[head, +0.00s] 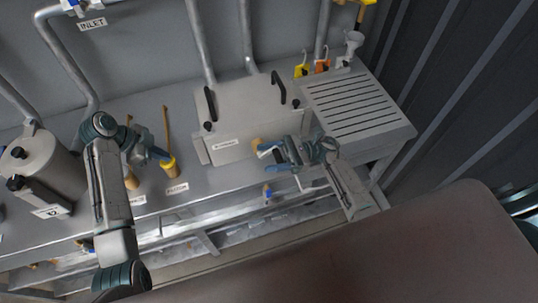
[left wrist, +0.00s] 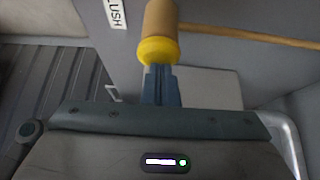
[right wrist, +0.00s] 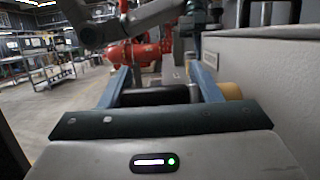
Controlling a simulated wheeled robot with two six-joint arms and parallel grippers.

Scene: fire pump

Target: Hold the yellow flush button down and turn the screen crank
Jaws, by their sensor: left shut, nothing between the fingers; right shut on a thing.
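The yellow flush button (head: 168,161) caps a tan cylinder above the FLUSH label. It also shows in the left wrist view (left wrist: 158,50). My left gripper (head: 163,157) is shut and empty. Its fingertips (left wrist: 161,72) meet the button's yellow face; how far the button is pressed cannot be told. My right gripper (head: 266,158) is at the front of the grey screen box (head: 240,115), shut on the dark crank grip (right wrist: 155,96), which lies crosswise between its fingers. A tan round part (right wrist: 230,90) shows beside the right finger. The gripper hides most of the crank in the head view.
A grey tank (head: 40,165) stands at the left. A second tan post (head: 130,170) is left of the button, partly behind my left arm. A slotted drain board (head: 358,105) lies right of the box. Pipes run up the back wall, and a low rail runs along the front.

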